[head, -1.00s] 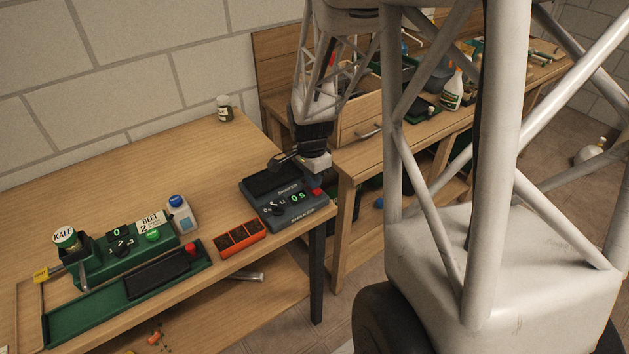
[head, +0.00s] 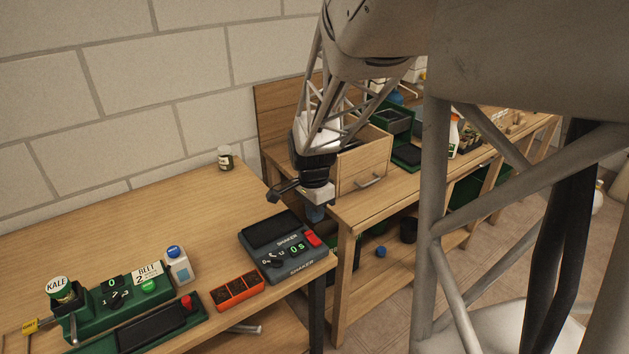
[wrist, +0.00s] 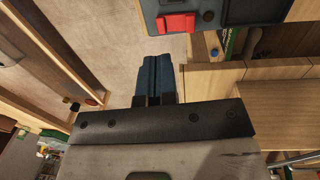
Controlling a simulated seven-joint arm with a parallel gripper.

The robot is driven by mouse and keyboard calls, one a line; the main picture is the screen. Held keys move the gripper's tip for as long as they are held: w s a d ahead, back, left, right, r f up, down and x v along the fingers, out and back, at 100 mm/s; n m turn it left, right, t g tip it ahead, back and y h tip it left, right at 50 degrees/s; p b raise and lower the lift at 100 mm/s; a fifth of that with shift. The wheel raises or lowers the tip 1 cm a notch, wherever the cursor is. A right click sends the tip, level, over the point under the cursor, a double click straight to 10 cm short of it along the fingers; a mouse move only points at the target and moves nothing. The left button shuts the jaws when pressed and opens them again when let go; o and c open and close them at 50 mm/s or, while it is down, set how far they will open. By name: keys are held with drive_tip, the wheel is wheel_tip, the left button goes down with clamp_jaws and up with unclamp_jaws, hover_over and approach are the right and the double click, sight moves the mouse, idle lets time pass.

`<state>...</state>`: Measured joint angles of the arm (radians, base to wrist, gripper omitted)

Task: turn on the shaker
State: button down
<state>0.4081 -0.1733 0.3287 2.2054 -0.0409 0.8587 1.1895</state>
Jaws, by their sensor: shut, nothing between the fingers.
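The shaker (head: 300,264) is a dark grey box at the right front end of the near bench. It has a black platform, a dial, a lit green display that seems to read 0.5, and a red switch (head: 313,240). My gripper (head: 315,214) is above and just behind the switch, apart from it, its blue fingers shut and empty. In the wrist view the shut fingers (wrist: 155,74) point toward the shaker (wrist: 207,17) at the top, and the red switch (wrist: 176,23) lies just past the fingertips. I cannot tell the switch's position.
An orange tray (head: 237,292) stands left of the shaker. Further left are a green device (head: 125,305) and a white bottle with a blue cap (head: 178,264). A jar (head: 225,158) stands at the back. A wooden drawer (head: 362,170) juts out close behind my gripper.

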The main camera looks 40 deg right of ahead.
wheel_tip(320, 180, up, 7)
drive_tip(key=s, duration=0.1)
idle(0.3)
drive_tip(key=s+a+r+n+t, duration=0.1)
drive_tip(key=s+a+r+n, duration=0.2)
drive_tip(key=s+a+n, duration=0.4)
drive_tip(key=s+a+r+n+t, duration=0.2)
drive_tip(key=s+a+r+n, duration=0.2)
drive_tip(key=s+a+n, duration=0.4)
drive_tip(key=a+n, duration=0.2)
drive_tip(key=a, duration=0.3)
drive_tip(key=shift+s+n+t, duration=0.2)
drive_tip(key=shift+n+t, duration=0.1)
drive_tip(key=shift+n, duration=0.1)
idle(2.5)
